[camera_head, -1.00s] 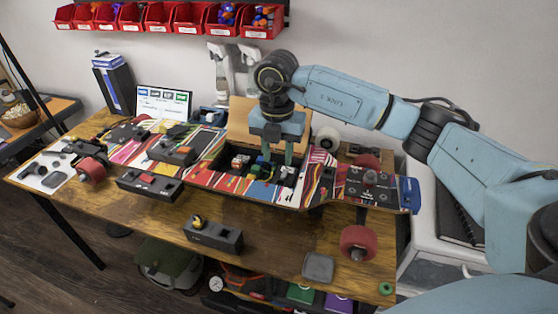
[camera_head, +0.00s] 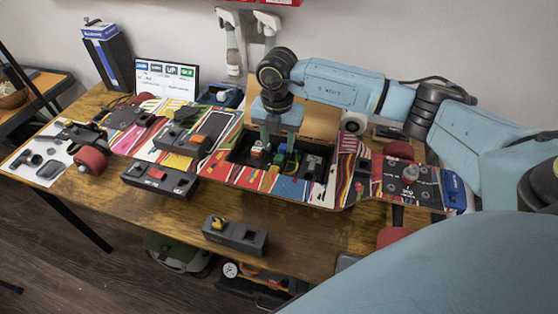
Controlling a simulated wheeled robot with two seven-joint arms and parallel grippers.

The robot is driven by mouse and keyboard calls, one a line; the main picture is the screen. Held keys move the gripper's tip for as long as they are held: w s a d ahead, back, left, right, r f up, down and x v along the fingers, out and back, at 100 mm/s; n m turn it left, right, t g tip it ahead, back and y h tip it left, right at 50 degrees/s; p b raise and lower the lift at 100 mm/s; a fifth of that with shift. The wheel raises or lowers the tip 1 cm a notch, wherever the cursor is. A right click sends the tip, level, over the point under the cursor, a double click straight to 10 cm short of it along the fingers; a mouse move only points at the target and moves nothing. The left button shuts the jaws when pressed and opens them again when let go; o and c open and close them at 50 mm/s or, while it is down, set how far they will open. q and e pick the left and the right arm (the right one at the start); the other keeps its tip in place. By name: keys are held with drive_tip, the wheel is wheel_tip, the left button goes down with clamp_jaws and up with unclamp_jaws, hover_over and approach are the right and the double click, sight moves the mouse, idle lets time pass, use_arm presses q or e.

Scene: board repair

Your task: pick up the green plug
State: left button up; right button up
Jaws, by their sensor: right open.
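The long, brightly patterned skateboard (camera_head: 225,170) lies on the wooden table with an open dark compartment (camera_head: 322,160) in its deck. A small green plug (camera_head: 279,149) shows in the compartment among several coloured parts. It is partly hidden by my right gripper and its neighbours. My right gripper (camera_head: 278,141) points down over the compartment, fingers apart on either side of the green plug's place in the picture. I cannot tell how far its tips are above the plug, and nothing shows held in it. My left gripper is not in view.
A white and red part (camera_head: 257,151) sits left of the plug. A dark block with a yellow plug (camera_head: 235,235) stands at the front, and another with a red part (camera_head: 160,181) left of it. A screen (camera_head: 167,80) and a dark box (camera_head: 108,57) stand behind.

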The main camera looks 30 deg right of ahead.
sight(279, 157)
wheel_tip(279, 157, down, 4)
drive_tip(key=shift+s+d+r, duration=0.1)
drive_tip(key=shift+s, duration=0.05)
drive_tip(key=shift+f, duration=0.6)
drive_tip(key=shift+c, duration=0.6)
drive_tip(key=c, duration=0.5)
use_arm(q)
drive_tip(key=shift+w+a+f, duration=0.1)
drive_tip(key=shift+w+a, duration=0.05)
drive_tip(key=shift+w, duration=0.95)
use_arm(e)
clamp_jaws()
